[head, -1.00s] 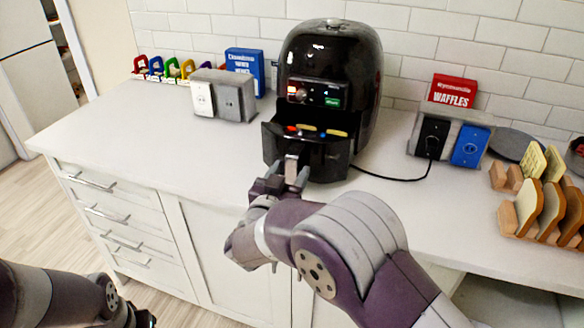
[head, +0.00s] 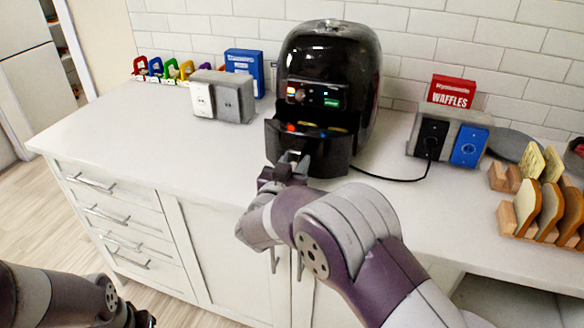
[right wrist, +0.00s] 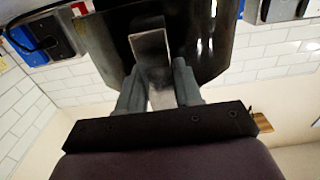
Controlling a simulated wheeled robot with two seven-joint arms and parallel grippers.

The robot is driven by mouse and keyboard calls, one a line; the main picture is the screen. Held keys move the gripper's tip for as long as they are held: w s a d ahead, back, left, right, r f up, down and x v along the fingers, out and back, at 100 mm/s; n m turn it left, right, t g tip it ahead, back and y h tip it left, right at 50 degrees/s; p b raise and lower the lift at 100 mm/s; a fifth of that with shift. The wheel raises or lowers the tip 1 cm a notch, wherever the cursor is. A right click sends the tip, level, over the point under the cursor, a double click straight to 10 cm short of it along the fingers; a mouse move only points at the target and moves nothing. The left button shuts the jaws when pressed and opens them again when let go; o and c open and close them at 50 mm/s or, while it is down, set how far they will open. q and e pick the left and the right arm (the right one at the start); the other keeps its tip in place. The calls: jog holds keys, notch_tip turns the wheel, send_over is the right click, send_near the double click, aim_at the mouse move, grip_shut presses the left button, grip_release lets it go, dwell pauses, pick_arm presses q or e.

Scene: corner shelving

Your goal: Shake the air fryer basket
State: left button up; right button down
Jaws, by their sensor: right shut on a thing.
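The black air fryer (head: 330,65) stands on the counter against the tiled wall. Its basket (head: 325,157) is partly pulled out, with small colored food pieces (head: 325,129) showing inside. My right gripper (head: 291,165) is shut on the basket handle (head: 293,156) at the basket's front. In the right wrist view the two grey fingers (right wrist: 159,78) lie on either side of the metallic handle (right wrist: 150,48). My left arm is at the lower left, and only a dark end piece (head: 143,318) shows at the frame edge.
A grey outlet box (head: 236,101) stands left of the fryer. Another outlet box with a blue plate (head: 469,146) and the black cord (head: 392,179) are to the right. Bread slices stand in a wooden rack (head: 507,219) at the far right. The counter's left front is clear.

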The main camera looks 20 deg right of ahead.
jog(key=shift+w+d, duration=0.4)
jog(key=shift+w, duration=0.2)
jog(key=c, duration=0.8)
grip_release()
jog(key=shift+s, duration=0.1)
jog(key=shift+c, duration=0.2)
jog(key=shift+a, duration=0.1)
jog(key=v, duration=1.2)
jog(key=shift+s+a, duration=0.15)
jog(key=shift+s, duration=0.1)
